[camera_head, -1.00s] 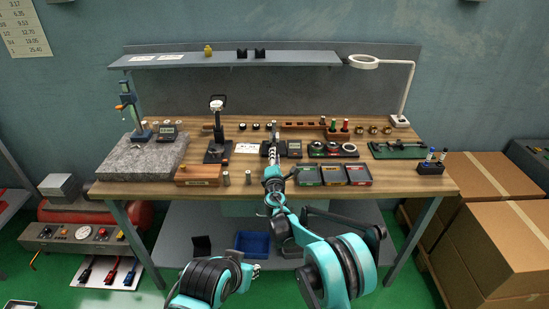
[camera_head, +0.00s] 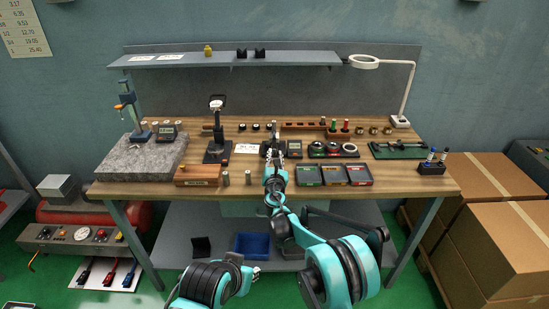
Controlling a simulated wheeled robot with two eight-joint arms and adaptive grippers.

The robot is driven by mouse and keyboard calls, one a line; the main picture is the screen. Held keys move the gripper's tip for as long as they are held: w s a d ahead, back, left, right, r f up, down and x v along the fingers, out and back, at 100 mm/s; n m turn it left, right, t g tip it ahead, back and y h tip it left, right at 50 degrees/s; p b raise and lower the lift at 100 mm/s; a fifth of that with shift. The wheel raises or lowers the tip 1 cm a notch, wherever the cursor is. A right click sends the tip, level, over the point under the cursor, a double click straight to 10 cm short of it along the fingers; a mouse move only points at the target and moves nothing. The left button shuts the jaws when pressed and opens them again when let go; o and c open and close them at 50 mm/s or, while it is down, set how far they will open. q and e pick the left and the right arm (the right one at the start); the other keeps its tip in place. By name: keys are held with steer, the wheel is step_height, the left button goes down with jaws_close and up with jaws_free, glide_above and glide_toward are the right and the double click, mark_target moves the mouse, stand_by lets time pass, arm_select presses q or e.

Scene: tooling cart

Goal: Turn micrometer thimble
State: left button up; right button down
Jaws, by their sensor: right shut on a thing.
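My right gripper (camera_head: 272,152) is over the middle of the workbench, its wrist pointing away from me. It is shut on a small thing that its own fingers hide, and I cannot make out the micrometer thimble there. My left gripper (camera_head: 254,271) is low in front of the bench, too small to tell open or shut.
Three parts trays (camera_head: 333,184) lie right of my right wrist. A wooden block (camera_head: 197,183) and small metal cylinders stand to its left. A granite plate (camera_head: 140,165) fills the left end. A ring lamp (camera_head: 364,62) and shelf (camera_head: 232,60) rise behind.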

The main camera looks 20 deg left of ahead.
steer(key=shift+n, duration=2.1)
steer(key=shift+f, duration=0.1)
steer(key=c, duration=1.7)
jaws_free()
steer(key=v, duration=1.2)
